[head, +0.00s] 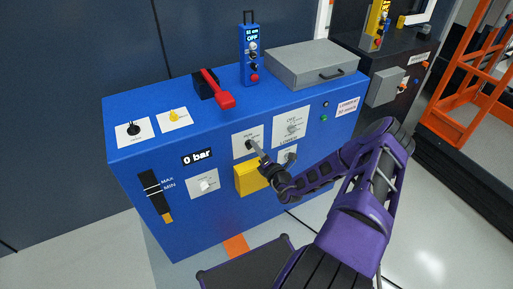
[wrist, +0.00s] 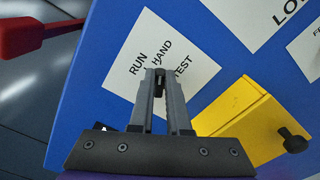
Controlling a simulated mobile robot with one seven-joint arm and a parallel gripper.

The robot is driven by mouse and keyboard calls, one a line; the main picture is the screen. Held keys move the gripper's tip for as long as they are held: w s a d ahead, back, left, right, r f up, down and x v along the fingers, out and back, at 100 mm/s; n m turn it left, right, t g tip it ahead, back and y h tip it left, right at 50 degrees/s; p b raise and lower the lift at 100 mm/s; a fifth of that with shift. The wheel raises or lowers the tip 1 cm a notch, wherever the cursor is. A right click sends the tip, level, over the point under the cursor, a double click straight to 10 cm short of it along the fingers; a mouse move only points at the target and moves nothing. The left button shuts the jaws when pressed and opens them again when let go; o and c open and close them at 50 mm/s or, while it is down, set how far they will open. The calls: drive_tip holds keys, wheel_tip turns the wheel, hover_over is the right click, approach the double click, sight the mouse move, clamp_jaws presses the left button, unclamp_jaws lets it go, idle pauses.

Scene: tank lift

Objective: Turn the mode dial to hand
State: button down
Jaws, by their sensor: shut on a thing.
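The mode dial (head: 248,144) is a small dark knob on a white plate (wrist: 193,72) on the blue cabinet's front. The plate reads RUN, HAND and TEST from left to right. My gripper (head: 257,151) is at the dial, its fingers closed around the knob. In the wrist view my gripper (wrist: 159,76) covers the plate's lower middle, with a dark bit of the dial (wrist: 159,84) between the fingertips. The fingers hide most of the knob, so I cannot tell which word its pointer is at.
A yellow box (head: 249,178) sticks out just below the dial plate. Another dial plate (head: 292,128) is to the right. A red lever (head: 222,99), a blue pendant (head: 249,60) and a grey case (head: 312,63) are on the cabinet top. The display reads 0 bar.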

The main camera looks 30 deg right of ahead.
drive_tip(key=shift+f, duration=0.1)
drive_tip(key=c, duration=0.9)
unclamp_jaws()
drive_tip(key=shift+s, duration=0.15)
drive_tip(key=s, duration=0.5)
drive_tip(key=s+p, duration=0.1)
drive_tip(key=s, duration=1.1)
drive_tip(key=shift+s+d, duration=0.1)
drive_tip(key=shift+d, duration=0.2)
